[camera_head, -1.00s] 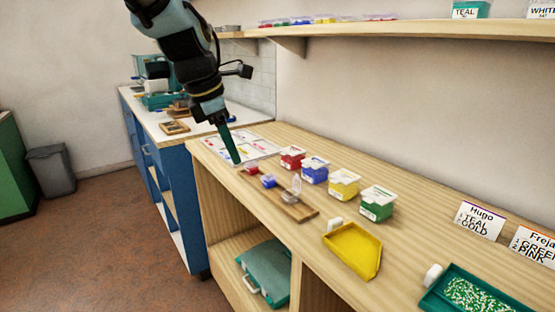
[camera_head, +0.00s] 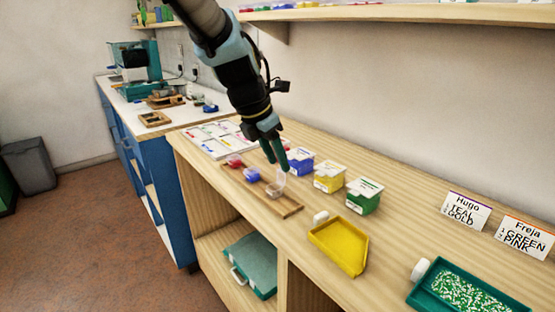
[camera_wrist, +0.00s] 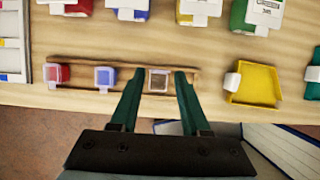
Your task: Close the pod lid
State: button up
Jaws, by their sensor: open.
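A wooden rail (camera_head: 290,207) on the bench holds a row of small pods: a red pod (camera_head: 234,160), a blue pod (camera_head: 252,174) and a clear-walled pod (camera_head: 274,192) with brownish contents. The clear pod's translucent lid (camera_head: 281,179) stands up, open. My gripper (camera_head: 275,157) is open and empty, above and just behind the clear pod. In the wrist view my gripper (camera_wrist: 159,74) has one green finger on each side of the clear pod (camera_wrist: 158,82). Whether a fingertip touches the lid I cannot tell.
Behind the rail stand lidded boxes: blue (camera_head: 301,165), yellow (camera_head: 330,178) and green (camera_head: 363,198). A yellow tray (camera_head: 340,245) and a teal bead tray (camera_head: 420,290) lie to the right. A sheet with coloured marks (camera_head: 210,140) lies to the left. A shelf (camera_head: 400,12) overhangs the bench.

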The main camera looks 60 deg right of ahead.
jog(key=shift+s+d+f, duration=0.1)
jog(key=shift+d+f, duration=0.1)
jog(key=shift+f, duration=0.35)
grip_shut()
